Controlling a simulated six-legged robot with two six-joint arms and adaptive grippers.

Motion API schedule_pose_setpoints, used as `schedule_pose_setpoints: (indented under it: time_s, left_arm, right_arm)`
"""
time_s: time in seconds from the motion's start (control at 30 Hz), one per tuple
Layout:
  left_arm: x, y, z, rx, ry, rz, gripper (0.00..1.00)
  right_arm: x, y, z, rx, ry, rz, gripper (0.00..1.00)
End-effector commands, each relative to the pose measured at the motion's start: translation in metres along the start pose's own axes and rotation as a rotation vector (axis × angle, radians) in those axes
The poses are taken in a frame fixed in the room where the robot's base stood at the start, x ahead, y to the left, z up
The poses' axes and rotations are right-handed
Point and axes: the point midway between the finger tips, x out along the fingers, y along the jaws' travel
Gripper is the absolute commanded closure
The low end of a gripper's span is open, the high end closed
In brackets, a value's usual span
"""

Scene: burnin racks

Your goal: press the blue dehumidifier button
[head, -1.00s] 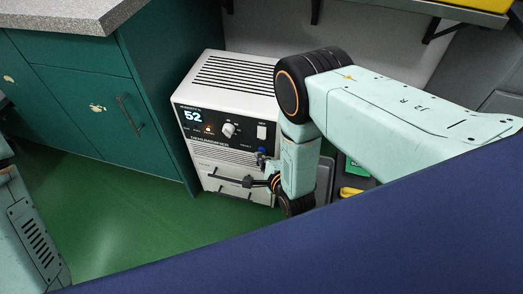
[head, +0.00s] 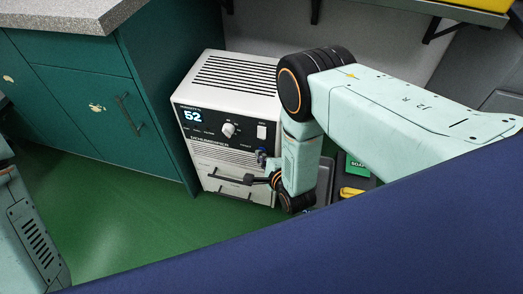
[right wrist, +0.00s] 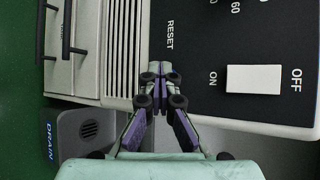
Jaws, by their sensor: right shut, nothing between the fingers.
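The white dehumidifier (head: 232,84) stands on the green floor, with a black control panel reading 52. Its blue button (head: 262,151) is at the panel's lower right, small and partly covered by my gripper. In the right wrist view only a bit of blue shows behind the fingertips, near the RESET label. My right gripper (head: 262,161) is shut and empty, its tips at the button; in the right wrist view the fingertips (right wrist: 160,71) meet in front of the panel. I cannot tell whether they touch the button. My left gripper is out of view.
A teal cabinet (head: 85,95) with a grey countertop stands close on the dehumidifier's left. A white switch (right wrist: 254,79) marked ON and OFF is near my fingertips. Green floor (head: 130,215) is clear in front.

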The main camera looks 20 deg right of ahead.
Motion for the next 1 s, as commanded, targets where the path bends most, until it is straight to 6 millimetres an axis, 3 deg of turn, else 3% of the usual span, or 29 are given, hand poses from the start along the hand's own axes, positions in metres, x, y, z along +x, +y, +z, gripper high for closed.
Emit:
schedule_pose_setpoints:
  time_s: [1.0]
  left_arm:
    - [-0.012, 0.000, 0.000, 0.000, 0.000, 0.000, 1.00]
  right_arm:
    - [-0.019, 0.013, 0.013, 0.000, -0.001, 0.002, 1.00]
